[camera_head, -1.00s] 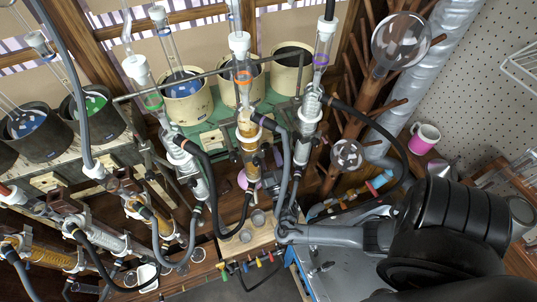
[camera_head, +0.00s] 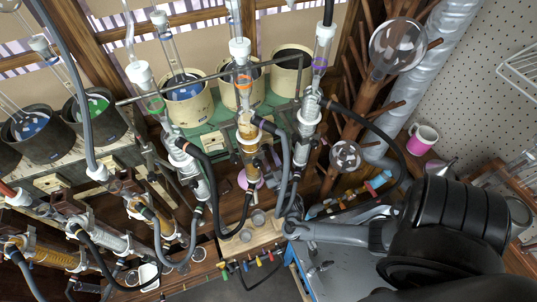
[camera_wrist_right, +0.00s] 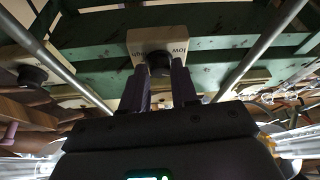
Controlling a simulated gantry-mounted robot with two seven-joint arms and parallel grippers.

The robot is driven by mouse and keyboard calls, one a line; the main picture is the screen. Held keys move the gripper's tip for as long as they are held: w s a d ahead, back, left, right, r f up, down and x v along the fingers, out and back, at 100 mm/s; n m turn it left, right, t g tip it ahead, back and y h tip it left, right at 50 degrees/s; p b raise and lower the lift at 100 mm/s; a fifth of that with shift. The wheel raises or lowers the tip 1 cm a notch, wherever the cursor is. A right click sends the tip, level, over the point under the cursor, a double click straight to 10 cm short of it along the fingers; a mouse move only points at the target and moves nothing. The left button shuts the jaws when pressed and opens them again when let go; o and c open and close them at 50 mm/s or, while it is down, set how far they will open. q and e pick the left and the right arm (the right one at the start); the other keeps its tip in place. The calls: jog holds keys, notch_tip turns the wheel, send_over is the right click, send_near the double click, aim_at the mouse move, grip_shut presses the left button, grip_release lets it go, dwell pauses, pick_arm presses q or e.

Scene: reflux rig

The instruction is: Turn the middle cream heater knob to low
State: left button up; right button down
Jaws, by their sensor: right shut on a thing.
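In the right wrist view, a dark round knob (camera_wrist_right: 159,69) sits on a cream control plate (camera_wrist_right: 149,39) with the word LOW on its right side. The two fingers of my right gripper (camera_wrist_right: 161,79) stand on either side of this knob and are shut on it. A pointer mark on the knob cannot be made out. In the head view, the middle cream heater (camera_head: 239,94) stands in a row of cream pots, and glassware and hoses hide its knob. My right gripper (camera_head: 291,226) reaches in low from the right, its fingertips hidden. My left gripper is not in view.
Cream heaters stand to the left (camera_head: 184,111) and right (camera_head: 291,81) of the middle one. Another dark knob (camera_wrist_right: 32,76) is left of the held one. Metal rods (camera_wrist_right: 258,46) flank my fingers. Condensers and black hoses (camera_head: 234,232) crowd the front.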

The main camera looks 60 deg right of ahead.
jog(key=shift+n+t+y, duration=0.3)
jog(key=shift+n+y, duration=0.2)
jog(key=shift+n, duration=0.3)
jog(key=c, duration=0.9)
grip_release()
jog(key=shift+o, duration=0.2)
jog(key=shift+s, duration=0.1)
jog(key=b+v, duration=0.2)
jog(key=v, duration=0.8)
jog(key=shift+s+a+b, duration=0.25)
jog(key=shift+b, duration=0.1)
jog(key=shift+f, duration=0.1)
